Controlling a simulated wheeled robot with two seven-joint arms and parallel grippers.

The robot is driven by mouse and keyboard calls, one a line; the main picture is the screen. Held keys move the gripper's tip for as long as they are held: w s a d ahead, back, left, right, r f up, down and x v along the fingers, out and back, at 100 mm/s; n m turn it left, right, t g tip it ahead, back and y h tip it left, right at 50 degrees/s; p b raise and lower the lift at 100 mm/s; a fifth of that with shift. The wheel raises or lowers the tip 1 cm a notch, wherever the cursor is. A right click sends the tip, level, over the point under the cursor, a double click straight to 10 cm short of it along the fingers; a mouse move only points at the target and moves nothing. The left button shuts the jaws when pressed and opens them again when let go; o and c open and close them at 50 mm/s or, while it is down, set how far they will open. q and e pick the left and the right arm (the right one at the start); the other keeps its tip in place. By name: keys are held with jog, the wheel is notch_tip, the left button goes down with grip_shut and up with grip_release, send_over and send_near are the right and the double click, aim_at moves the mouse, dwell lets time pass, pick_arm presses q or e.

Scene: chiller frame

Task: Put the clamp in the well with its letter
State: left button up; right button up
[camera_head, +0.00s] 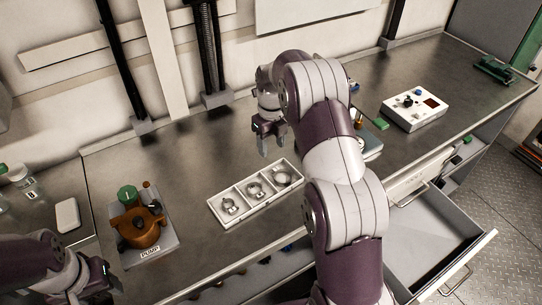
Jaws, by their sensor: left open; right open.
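A white tray (236,216) with three wells in a row stands on the metal bench. Each well has a small ring-shaped metal clamp showing in it: a left clamp (229,205), a middle clamp (254,189) and a right clamp (282,178). Letters on the wells are too small to read. My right gripper (270,146) is open and empty, fingers down, just behind the tray and apart from it. My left gripper (97,277) is open at the lower left corner, left of the tray and partly cut off by the frame.
An orange pump (140,228) on a grey base labelled PUMP stands left of the tray. A white control box (415,110) sits at the right. An open drawer (430,232) juts out at the front right. My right arm hides the bench right of the tray.

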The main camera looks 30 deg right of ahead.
jog(key=s+a+r+n+p, duration=0.1)
jog(key=s+a+r+n, duration=0.4)
jog(key=n, duration=0.6)
pick_arm(q)
notch_tip(320, 180, up, 3)
jog(key=shift+w+d+f, duration=0.1)
pick_arm(e)
jog(key=s+a+n, duration=0.2)
jog(key=s+n, duration=0.7)
jog(key=n, duration=0.2)
jog(key=s+a+n+t, duration=0.1)
jog(key=s+a+n, duration=0.2)
jog(key=s+n, duration=0.6)
jog(key=n, duration=0.3)
jog(key=shift+a+r+t, duration=0.3)
jog(key=shift+a+r, duration=0.05)
jog(key=shift+r, duration=0.05)
jog(key=shift+s, duration=0.1)
